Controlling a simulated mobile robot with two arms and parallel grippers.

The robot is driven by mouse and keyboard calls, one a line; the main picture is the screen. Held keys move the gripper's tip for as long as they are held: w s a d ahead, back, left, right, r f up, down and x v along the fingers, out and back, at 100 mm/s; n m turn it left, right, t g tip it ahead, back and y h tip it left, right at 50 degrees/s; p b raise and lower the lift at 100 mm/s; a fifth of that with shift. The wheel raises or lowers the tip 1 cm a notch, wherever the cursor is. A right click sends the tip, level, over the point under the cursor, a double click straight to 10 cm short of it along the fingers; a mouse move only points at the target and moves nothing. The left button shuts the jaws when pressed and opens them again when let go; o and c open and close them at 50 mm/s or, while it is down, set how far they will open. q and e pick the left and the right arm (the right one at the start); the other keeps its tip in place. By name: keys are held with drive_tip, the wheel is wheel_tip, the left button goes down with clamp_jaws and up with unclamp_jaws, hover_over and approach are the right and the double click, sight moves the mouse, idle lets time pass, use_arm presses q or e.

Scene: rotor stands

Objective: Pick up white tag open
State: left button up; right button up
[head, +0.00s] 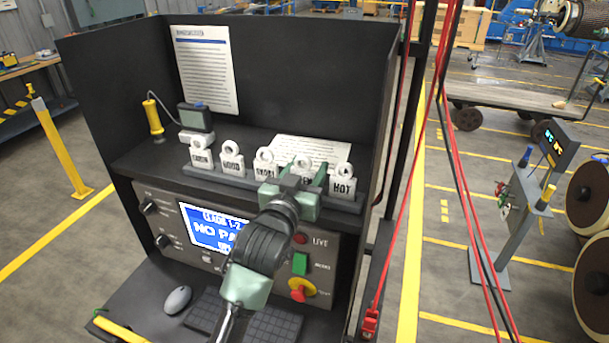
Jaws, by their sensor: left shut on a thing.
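Several white tags with ring tops stand in a row in a dark grey rack (230,184) on the console shelf. The tag at the right end (343,182) reads HOT, and the second from the left (231,161) reads GOOD. My left gripper (303,179) reaches up from below and is shut on the white tag (302,164) just left of the HOT tag. Green fingers cover most of this tag's label; the few letters showing look like the end of OPEN. It still appears in line with the row; its lower edge is hidden. My right gripper is out of view.
Dark panels enclose the shelf at the back and sides. A handheld meter (195,119) and a yellow probe (153,117) stand at left. Below are a lit screen (205,226), a green button (300,264) and a mouse (177,299). Red cables (405,190) hang at right.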

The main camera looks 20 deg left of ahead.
use_arm(q)
wheel_tip(320, 180, up, 20)
drive_tip(key=b, duration=0.2)
idle(0.4)
